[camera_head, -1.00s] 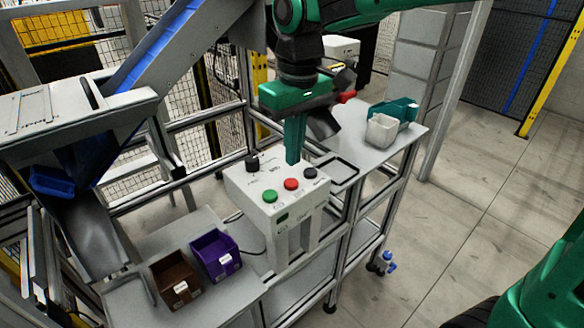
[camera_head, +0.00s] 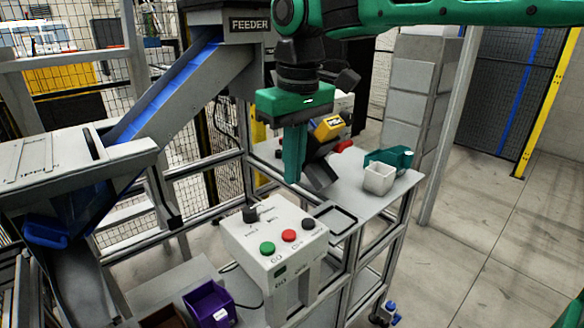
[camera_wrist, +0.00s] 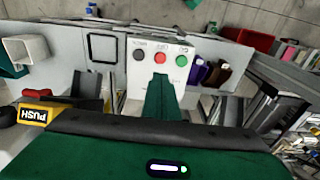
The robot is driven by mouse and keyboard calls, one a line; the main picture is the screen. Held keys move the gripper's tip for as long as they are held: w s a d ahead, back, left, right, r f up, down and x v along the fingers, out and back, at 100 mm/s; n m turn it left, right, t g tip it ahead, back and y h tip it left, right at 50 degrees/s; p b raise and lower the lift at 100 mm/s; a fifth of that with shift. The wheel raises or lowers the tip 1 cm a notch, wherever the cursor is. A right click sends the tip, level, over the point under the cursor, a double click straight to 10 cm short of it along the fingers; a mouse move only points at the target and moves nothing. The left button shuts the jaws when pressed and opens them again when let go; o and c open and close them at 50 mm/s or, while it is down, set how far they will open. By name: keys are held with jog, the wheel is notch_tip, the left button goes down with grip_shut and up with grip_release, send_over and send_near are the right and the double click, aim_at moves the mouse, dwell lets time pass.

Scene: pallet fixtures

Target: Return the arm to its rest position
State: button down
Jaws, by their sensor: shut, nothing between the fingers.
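My gripper (camera_head: 292,180) is green and points down in the head view, with its fingers together and nothing between them. It hangs above and behind the white control box (camera_head: 275,240), apart from it. In the wrist view my gripper (camera_wrist: 160,80) shows as a green finger shape below the panel. The box carries a green button (camera_head: 267,249), a red button (camera_head: 289,236), a black button (camera_head: 308,224) and a black knob (camera_head: 250,214). The same green button (camera_wrist: 182,60) and red button (camera_wrist: 160,60) show in the wrist view.
A grey table (camera_head: 335,185) bears a black-rimmed tray (camera_head: 336,219), a white container (camera_head: 379,179) and a yellow-and-black block (camera_head: 328,127). A purple bin (camera_head: 209,303) stands front left. The blue feeder chute (camera_head: 165,85) rises behind. Open floor lies right.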

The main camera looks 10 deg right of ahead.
jog(key=s+d+f+m, duration=0.2)
jog(key=d+f+m, duration=0.15)
jog(key=d, duration=0.75)
jog(key=s+d+f+m, duration=0.3)
jog(key=d+f, duration=0.1)
jog(key=d, duration=0.7)
jog(key=s+d+f+m, duration=0.3)
jog(key=s+d+f, duration=0.2)
jog(key=s+d, duration=0.1)
jog(key=s+d+f+m, duration=0.3)
jog(key=s+d, duration=0.3)
jog(key=s, duration=0.3)
jog(key=shift+f+m+g, duration=0.3)
jog(key=shift+f+m, duration=0.05)
jog(key=shift+f, duration=0.5)
jog(key=shift+d, duration=0.1)
jog(key=shift+w+f, duration=0.2)
jog(key=shift+w, duration=0.35)
